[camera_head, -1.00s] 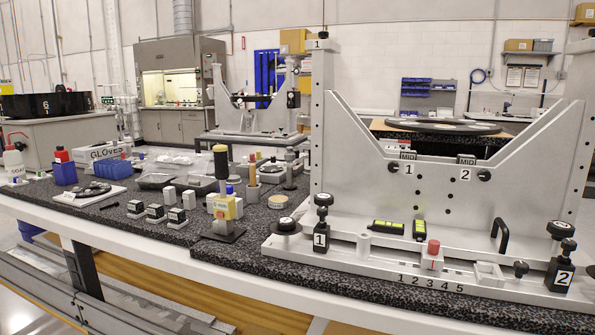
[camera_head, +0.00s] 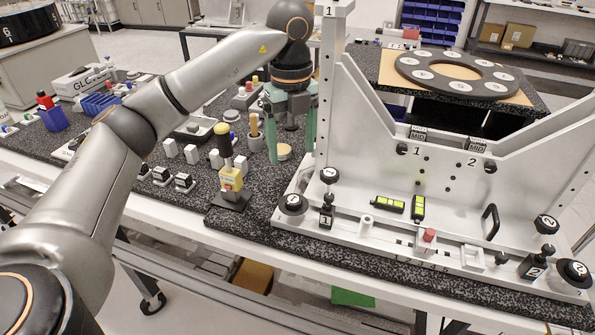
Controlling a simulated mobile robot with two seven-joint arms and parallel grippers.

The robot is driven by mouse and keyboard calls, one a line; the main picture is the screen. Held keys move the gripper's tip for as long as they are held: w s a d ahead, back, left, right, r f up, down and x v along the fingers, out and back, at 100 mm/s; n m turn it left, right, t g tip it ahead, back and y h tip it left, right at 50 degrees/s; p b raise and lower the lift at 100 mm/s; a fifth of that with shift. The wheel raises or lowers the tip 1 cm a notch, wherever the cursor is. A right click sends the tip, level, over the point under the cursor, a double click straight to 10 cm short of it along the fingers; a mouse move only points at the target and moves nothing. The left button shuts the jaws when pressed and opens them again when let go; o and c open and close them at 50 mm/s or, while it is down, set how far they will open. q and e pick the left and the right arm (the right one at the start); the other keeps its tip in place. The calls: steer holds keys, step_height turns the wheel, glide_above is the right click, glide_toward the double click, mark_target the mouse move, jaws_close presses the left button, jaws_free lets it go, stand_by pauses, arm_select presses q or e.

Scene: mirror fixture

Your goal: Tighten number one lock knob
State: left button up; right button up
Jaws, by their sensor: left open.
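The mirror fixture (camera_head: 365,150) is a grey metal frame on the right. At its front left corner stands a black block marked 1 (camera_head: 326,217), with a round black knob (camera_head: 329,175) bearing a white label above it. A second, lower round black knob (camera_head: 292,204) with a white label sits just left of the block. I cannot tell by sight which of the two is the lock knob. My left gripper (camera_head: 291,155) points down behind and left of both knobs, its green fingers wide apart and empty, touching neither. My right gripper is out of view.
A yellow-topped tool on a stand (camera_head: 230,182) stands left of the fixture. A small round tin (camera_head: 284,152) lies near the left fingers. Two yellow-green levels (camera_head: 389,204) and a red knob (camera_head: 429,235) are on the fixture base. A large ring (camera_head: 458,74) lies behind.

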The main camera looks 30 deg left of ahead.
mark_target(293, 198)
arm_select(q)
step_height(293, 198, down, 12)
steer(key=shift+f, duration=0.2)
stand_by(0.4)
jaws_close()
stand_by(0.5)
